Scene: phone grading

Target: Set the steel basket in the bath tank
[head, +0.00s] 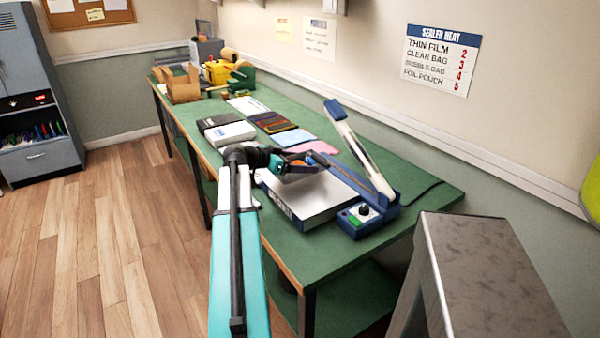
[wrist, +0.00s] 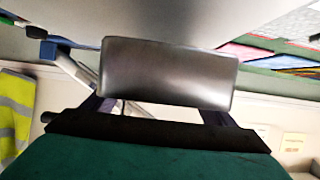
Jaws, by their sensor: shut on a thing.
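My gripper (head: 298,166) is over the green bench, low above a flat pale grey box. In the wrist view its dark fingers (wrist: 160,112) stand apart, with a smooth steel-grey piece (wrist: 170,75) between them. The gripper is shut on this piece. It has a broad flat face with rounded corners; I cannot tell whether it is part of the steel basket. The head view shows the held piece too small to make out. I cannot pick out a bath tank for certain in either view.
The pale grey box (head: 327,199) lies beside a blue heat sealer (head: 354,222) with its arm raised. Dark and white boxes (head: 230,133) and coloured flat pouches stand farther back. A grey metal-topped cabinet (head: 490,275) is at front right. Wooden floor (head: 110,235) is clear at left.

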